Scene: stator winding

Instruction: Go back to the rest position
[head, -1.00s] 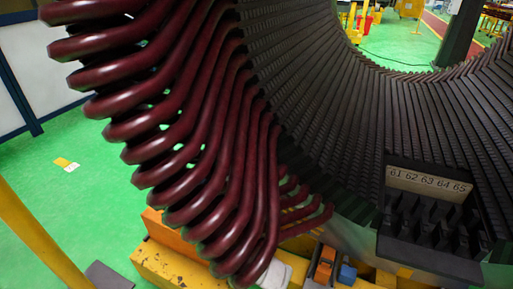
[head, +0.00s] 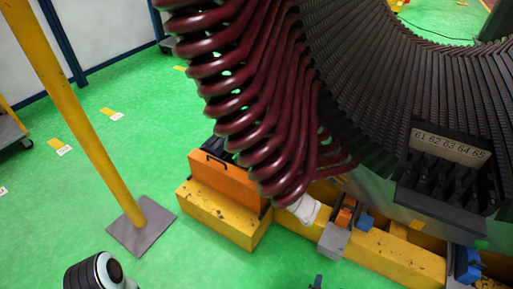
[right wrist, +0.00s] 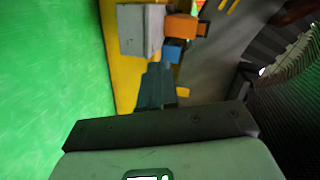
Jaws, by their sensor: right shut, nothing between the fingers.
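My right gripper (head: 316,282) barely shows at the bottom edge of the head view, as small dark fingertips. In the right wrist view its dark fingers (right wrist: 157,87) are together and empty, in front of the yellow base. The large stator (head: 400,90) stands at the upper right of the head view, with dark red coil ends (head: 265,105) along its left side. A white and black rounded link of mine shows at the lower left. My left gripper is not in the picture.
A yellow base beam (head: 370,252) with clamps runs under the stator. An orange block (head: 228,183) sits on its left end. A yellow post (head: 85,110) on a grey plate (head: 142,226) stands at the left. Green floor (head: 190,258) is clear between them.

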